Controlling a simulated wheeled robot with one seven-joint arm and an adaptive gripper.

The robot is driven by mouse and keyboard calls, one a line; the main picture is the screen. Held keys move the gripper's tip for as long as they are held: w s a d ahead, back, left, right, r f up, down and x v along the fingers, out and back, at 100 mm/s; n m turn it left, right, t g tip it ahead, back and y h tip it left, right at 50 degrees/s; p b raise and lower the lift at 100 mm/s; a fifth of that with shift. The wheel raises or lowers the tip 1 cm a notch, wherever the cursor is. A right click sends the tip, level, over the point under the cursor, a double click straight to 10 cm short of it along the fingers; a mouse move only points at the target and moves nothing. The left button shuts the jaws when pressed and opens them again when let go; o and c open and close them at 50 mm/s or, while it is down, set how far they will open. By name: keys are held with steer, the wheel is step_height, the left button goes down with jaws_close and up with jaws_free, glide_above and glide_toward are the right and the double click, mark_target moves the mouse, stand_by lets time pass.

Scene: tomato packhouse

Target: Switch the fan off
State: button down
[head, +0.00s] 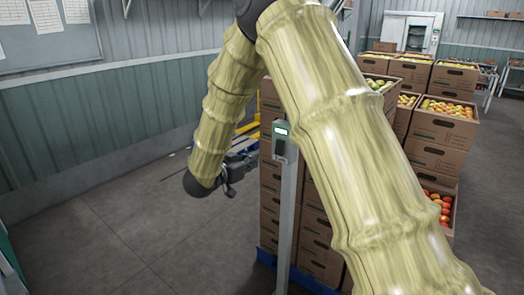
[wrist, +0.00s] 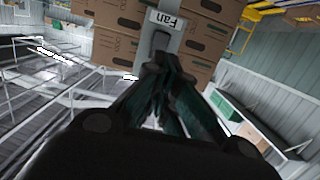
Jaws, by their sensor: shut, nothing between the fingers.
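My gripper (head: 246,163) is left of the post in the head view. In the wrist view its dark green fingers (wrist: 166,74) are together and empty, their tips close below the switch. I cannot tell whether they touch it, or the switch's position.
Stacked cardboard boxes (head: 320,245) on a blue pallet (head: 310,283) stand right behind the post. More boxes of tomatoes (head: 445,108) fill the right. A yellow and blue pallet jack (head: 247,133) is by the left wall. The floor at left (head: 110,225) is clear.

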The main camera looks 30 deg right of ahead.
steer(key=shift+r, duration=0.3)
steer(key=shift+w, duration=0.15)
steer(key=p, duration=0.6)
glide_toward(279, 148)
steer(key=x, duration=0.7)
steer(key=shift+w, duration=0.1)
